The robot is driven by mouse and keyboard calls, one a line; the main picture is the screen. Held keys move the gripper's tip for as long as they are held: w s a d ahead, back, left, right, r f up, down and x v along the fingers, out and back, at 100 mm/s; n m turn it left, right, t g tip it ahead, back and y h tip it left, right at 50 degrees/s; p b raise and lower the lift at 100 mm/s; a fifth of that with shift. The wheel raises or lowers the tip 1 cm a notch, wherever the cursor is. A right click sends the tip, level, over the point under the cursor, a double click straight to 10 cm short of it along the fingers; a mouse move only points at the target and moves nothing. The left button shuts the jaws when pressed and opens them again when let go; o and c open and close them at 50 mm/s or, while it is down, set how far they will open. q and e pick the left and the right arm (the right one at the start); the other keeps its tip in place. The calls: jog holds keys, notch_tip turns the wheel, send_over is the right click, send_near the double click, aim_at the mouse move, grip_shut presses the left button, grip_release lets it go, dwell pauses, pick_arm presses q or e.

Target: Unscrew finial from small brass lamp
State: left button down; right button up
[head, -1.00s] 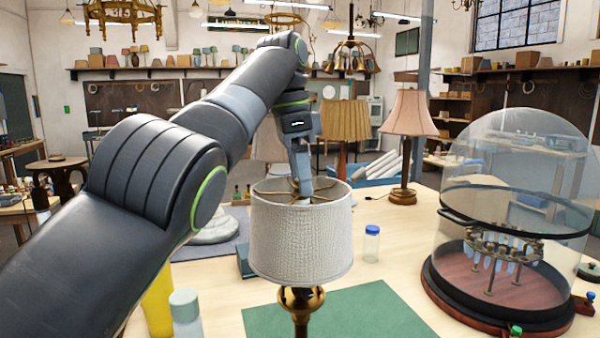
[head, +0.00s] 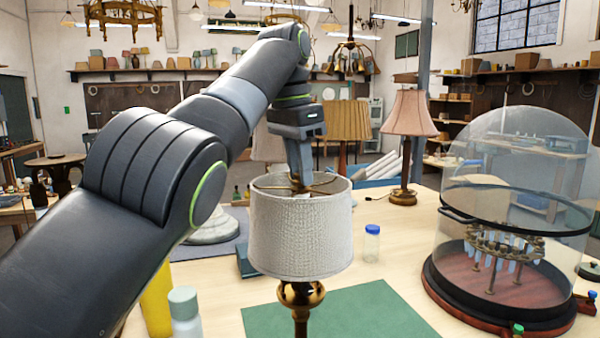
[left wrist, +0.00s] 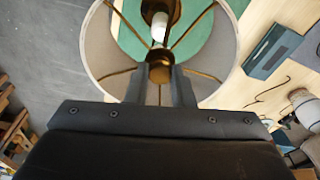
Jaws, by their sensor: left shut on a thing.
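The small brass lamp (head: 301,296) stands upright with a pale woven shade (head: 300,228). Thin brass spider arms cross the shade's open top. My left gripper (head: 299,186) points down at the centre of that top. In the left wrist view its fingers (left wrist: 160,74) are shut on the brass finial (left wrist: 159,73) at the hub where the spider arms meet. A white bulb (left wrist: 159,27) shows inside the shade (left wrist: 102,48). In the head view the finial is hidden by the fingers. My right gripper is out of view.
A green mat (head: 345,316) lies under the lamp. A blue-capped jar (head: 371,245) stands to the right, and a glass dome (head: 520,160) on a dark base farther right. A capped bottle (head: 185,308) stands front left. A pink-shaded lamp (head: 411,112) is behind.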

pick_arm(q)
jog(key=shift+n, duration=1.8)
jog(key=n, duration=0.3)
jog(key=shift+t+y+b, duration=0.3)
jog(key=shift+y, duration=0.1)
jog(key=n, duration=0.5)
jog(key=shift+r+y, duration=0.1)
jog(key=shift+y, duration=0.3)
jog(key=n+p, duration=0.1)
jog(key=n, duration=0.2)
jog(key=n+p, duration=0.1)
jog(key=n, duration=0.2)
jog(key=shift+d+r+y+p, duration=0.15)
jog(key=shift+y+p, duration=0.25)
jog(key=shift+n, duration=1.1)
